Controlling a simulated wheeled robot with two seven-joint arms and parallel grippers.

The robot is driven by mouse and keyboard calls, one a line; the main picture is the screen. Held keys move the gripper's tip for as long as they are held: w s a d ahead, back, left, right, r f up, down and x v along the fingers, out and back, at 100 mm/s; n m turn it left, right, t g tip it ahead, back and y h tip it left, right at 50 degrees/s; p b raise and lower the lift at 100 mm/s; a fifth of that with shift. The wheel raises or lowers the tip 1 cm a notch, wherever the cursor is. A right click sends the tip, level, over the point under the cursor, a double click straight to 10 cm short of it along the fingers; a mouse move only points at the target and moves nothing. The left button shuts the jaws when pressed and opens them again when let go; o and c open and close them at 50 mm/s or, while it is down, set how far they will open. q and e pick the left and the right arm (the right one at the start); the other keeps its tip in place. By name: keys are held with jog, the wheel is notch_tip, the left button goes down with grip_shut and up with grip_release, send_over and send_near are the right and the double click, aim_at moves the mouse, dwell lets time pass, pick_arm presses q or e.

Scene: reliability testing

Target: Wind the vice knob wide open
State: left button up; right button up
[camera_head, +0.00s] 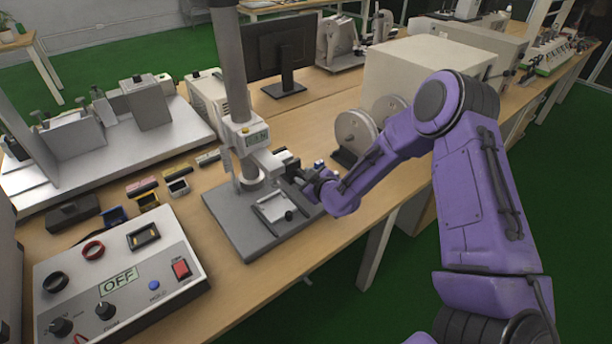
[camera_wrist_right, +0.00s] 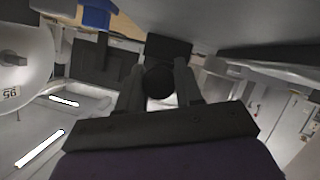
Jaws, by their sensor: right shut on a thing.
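A test stand has a grey base plate (camera_head: 235,222), a thick grey column (camera_head: 231,70) and a light head with a small display (camera_head: 256,137). A small vice-like fixture (camera_head: 270,206) with a pale frame sits on the plate, with a small black knob (camera_head: 289,215) at its front right. My right gripper (camera_head: 291,170) is beside the stand's head, above and behind that black knob. In the right wrist view its fingers (camera_wrist_right: 160,88) are shut on a dark round knob (camera_wrist_right: 159,82). I cannot tell which part the held knob belongs to. My left gripper is out of view.
Small coloured blocks (camera_head: 148,201) lie left of the plate. A reel-like device (camera_head: 356,132) and a large beige box (camera_head: 415,70) stand behind my right arm. A monitor (camera_head: 280,48) stands behind the column.

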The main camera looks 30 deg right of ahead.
jog(key=shift+n+t+h+b, duration=0.4)
jog(key=shift+n+h+b, duration=0.5)
jog(key=shift+n, duration=0.6)
jog(key=shift+w+r, duration=0.1)
jog(key=o, duration=1)
